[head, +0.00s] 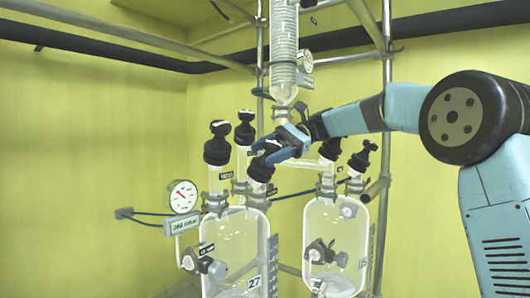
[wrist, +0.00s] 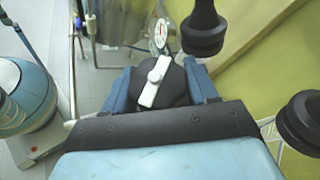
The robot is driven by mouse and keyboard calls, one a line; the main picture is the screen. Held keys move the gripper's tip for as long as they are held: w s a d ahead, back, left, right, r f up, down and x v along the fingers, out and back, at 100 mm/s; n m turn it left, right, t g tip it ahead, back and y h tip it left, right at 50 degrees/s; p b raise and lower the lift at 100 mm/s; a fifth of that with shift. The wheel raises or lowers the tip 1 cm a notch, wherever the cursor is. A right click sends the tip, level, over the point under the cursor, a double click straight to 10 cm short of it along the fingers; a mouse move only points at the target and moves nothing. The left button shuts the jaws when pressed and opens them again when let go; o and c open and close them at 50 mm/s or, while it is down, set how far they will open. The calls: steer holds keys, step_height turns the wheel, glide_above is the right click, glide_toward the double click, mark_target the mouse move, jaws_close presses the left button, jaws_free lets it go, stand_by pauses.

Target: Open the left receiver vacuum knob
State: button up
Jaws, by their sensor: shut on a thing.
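The left receiver (head: 235,245) is a clear glass vessel marked 27. Several black knobs stand on necks on its top. My gripper (head: 268,150) is over the front right one, a black knob (head: 260,170). In the wrist view, this round black knob (wrist: 176,92) with a white bar handle (wrist: 153,82) sits between the two blue fingers of my gripper (wrist: 158,84). The fingers are shut on its sides. The white bar is slightly tilted from upright in the picture. The fingertips are partly hidden in the head view.
Other black knobs (head: 217,143) and (head: 245,127) stand left of my gripper; two show close by in the wrist view (wrist: 205,30). A pressure gauge (head: 183,196) is at the left. A second glass vessel (head: 337,240) stands at the right. A glass column (head: 284,50) hangs above.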

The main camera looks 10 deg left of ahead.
steer(key=shift+s+f+n+g+h, duration=0.1)
steer(key=shift+n+g+h, duration=0.1)
steer(key=shift+n+h, duration=0.95)
steer(key=shift+s+n+g+h, duration=0.1)
steer(key=shift+n+g+h, duration=0.1)
steer(key=shift+n+h, duration=0.9)
steer(key=o, duration=1)
steer(key=shift+c, duration=0.2)
